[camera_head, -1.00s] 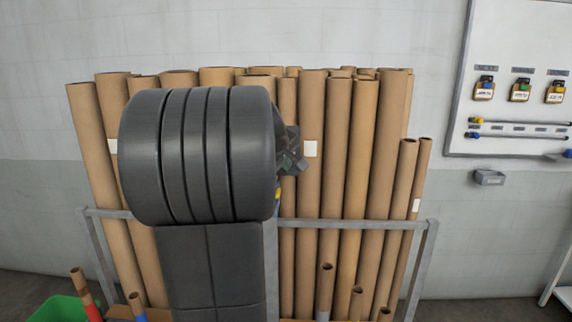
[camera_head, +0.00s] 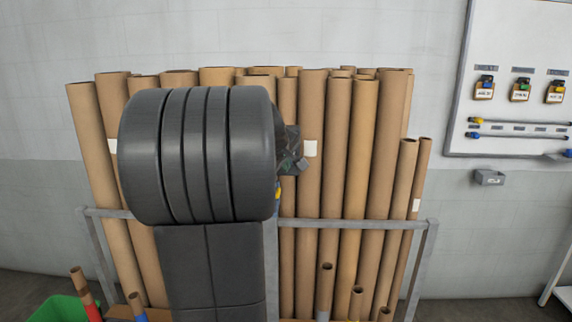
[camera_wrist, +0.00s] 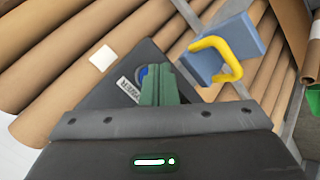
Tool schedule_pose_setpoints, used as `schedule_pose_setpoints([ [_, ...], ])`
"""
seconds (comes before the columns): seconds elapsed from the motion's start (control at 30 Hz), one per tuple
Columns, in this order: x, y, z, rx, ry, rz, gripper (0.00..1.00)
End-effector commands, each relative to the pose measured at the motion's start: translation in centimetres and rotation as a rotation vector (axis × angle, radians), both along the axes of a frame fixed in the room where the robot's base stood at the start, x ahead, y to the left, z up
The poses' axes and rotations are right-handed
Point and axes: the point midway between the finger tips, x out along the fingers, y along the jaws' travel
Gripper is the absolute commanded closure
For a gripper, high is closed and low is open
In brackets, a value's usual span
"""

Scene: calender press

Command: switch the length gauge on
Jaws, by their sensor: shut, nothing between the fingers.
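In the wrist view a dark grey flat box (camera_wrist: 112,92) with a white printed label and a round blue button (camera_wrist: 142,73) lies behind my fingertips; it looks like the length gauge. My gripper (camera_wrist: 156,72) has green fingers, shut and empty. The tips are right beside the blue button and cover part of it; I cannot tell whether they touch it. In the head view my gripper (camera_head: 298,163) shows only partly, beyond my dark arm, in front of the cardboard tubes. The gauge cannot be made out there.
Cardboard tubes (camera_head: 312,190) stand in a grey metal rack (camera_head: 400,224). A blue block with a yellow hook (camera_wrist: 240,45) is close right of my fingers. A white board with tags (camera_head: 510,130) hangs at right. A green bin (camera_head: 55,310) stands lower left.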

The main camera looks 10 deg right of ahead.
Motion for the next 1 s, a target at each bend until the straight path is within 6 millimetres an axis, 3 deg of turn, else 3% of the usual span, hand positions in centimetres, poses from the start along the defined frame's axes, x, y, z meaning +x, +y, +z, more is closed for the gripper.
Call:
schedule_pose_setpoints([
  [1.0, 0.87, -0.25, 0.0, 0.0, 0.0, 0.0, 1.0],
])
